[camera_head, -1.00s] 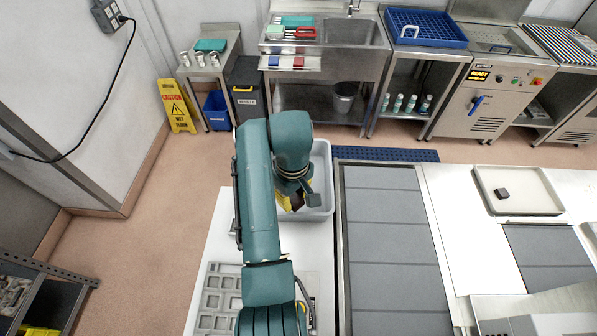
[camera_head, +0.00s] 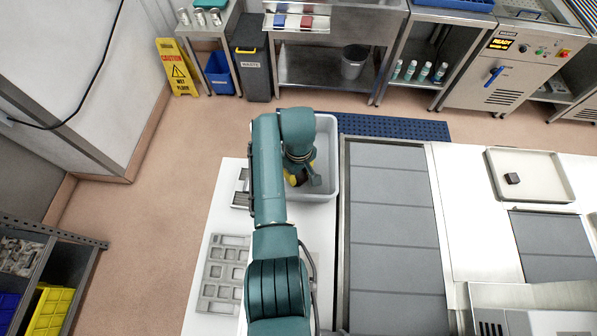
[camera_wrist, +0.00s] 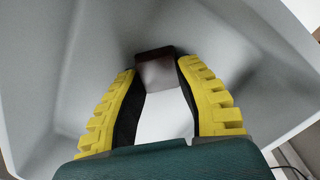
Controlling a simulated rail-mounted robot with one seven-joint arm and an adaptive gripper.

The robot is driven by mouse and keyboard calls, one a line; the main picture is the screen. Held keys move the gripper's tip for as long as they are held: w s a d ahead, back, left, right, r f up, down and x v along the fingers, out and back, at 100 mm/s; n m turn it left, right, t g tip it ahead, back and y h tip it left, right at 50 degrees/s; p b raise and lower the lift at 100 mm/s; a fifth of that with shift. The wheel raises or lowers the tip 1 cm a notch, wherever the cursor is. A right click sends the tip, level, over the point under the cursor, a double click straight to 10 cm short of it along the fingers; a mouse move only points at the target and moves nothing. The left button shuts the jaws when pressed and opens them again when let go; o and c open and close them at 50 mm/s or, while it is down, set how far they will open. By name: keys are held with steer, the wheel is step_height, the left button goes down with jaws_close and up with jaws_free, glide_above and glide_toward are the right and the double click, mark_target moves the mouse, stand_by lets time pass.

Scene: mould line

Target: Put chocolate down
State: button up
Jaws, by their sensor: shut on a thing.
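My gripper (camera_wrist: 156,68), with yellow ridged outer fingers and black inner pads, is shut on a dark brown chocolate (camera_wrist: 154,54) held at its fingertips. It points down inside a deep grey bin (camera_head: 326,150), whose walls surround it in the wrist view. How far the chocolate is above the bin floor is hard to tell. In the head view my wrist hides the chocolate and part of the bin's inside. A second dark piece (camera_head: 513,178) lies on a pale tray (camera_head: 560,192) at the right.
A grey conveyor (camera_head: 390,220) runs to the right of the bin. A grey mould (camera_head: 222,268) with square cavities lies on the white table (camera_head: 205,318) at the left. Sink, shelves and a machine (camera_head: 500,85) stand along the back.

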mark_target(299, 175)
steer(key=shift+f, duration=0.25)
steer(key=o, duration=0.8)
steer(key=shift+r, duration=0.1)
steer(key=shift+r, duration=0.1)
step_height(299, 175, up, 12)
steer(key=shift+b, duration=0.3)
